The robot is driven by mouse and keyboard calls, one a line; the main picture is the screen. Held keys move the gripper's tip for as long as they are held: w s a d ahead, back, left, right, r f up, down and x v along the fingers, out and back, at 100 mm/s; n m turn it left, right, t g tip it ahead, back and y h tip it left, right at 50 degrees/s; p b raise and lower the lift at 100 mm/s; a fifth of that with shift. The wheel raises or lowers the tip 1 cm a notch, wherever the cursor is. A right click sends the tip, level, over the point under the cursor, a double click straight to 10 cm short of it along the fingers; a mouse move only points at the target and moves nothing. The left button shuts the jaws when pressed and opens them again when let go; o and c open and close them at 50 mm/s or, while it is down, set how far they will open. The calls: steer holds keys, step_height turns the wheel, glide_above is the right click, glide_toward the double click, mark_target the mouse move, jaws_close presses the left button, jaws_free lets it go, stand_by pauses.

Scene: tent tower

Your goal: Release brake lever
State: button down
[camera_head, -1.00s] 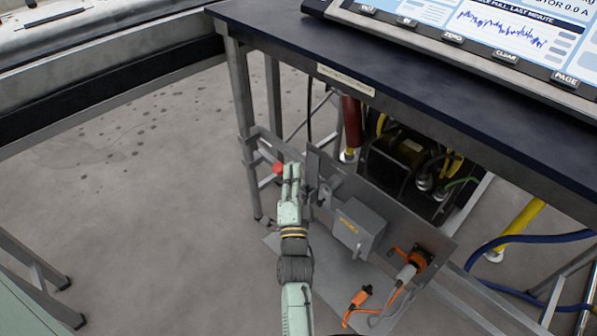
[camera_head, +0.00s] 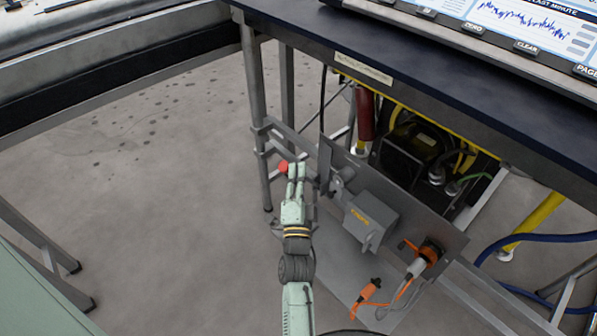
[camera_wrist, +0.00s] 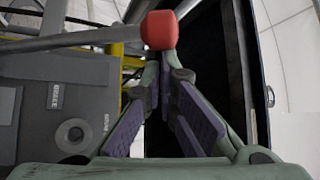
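The brake lever's red knob (camera_head: 283,165) shows at the left end of the grey panel under the bench. In the wrist view the red knob (camera_wrist: 159,30) sits on the end of a grey lever bar (camera_wrist: 75,40) coming from the left. A grey box marked BRAKE (camera_wrist: 55,110) is below the bar. My gripper (camera_head: 297,172) is just right of the knob in the head view. In the wrist view my gripper (camera_wrist: 162,95) has its purple-padded fingers apart with nothing between them. The knob shows beyond the fingertips; I cannot tell whether they touch.
A grey box with yellow lettering (camera_head: 371,222) and an orange connector (camera_head: 430,252) with a cable are on the panel to the right. A second orange plug (camera_head: 369,289) hangs below. The bench top (camera_head: 400,70) overhangs. Open floor (camera_head: 150,180) is at left.

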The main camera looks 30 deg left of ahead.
steer(key=shift+s+a, duration=0.1)
steer(key=shift+a, duration=0.15)
step_height(320, 180, up, 10)
steer(key=shift+d, duration=0.25)
steer(key=shift+r, duration=0.1)
stand_by(0.5)
